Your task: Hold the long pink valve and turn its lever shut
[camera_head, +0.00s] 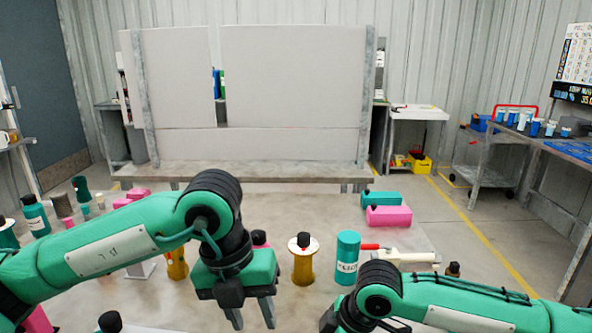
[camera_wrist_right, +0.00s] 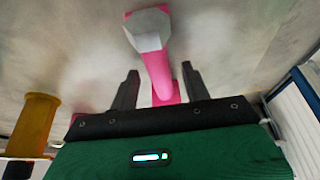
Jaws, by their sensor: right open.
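A long pink piece with a pale grey faceted end shows in the right wrist view; it looks like the pink valve (camera_wrist_right: 157,72). It runs between the spread fingers of my right gripper (camera_wrist_right: 160,69), with a gap on each side. I cannot make out a lever on it. In the head view I cannot pick out this valve; my right forearm covers the lower right. My left gripper (camera_head: 251,312) is open above the table at the lower middle, fingers pointing down, with nothing seen between them.
Pink (camera_head: 388,216) and teal (camera_head: 380,198) blocks lie further back. The table's (camera_head: 300,208) back middle is clear.

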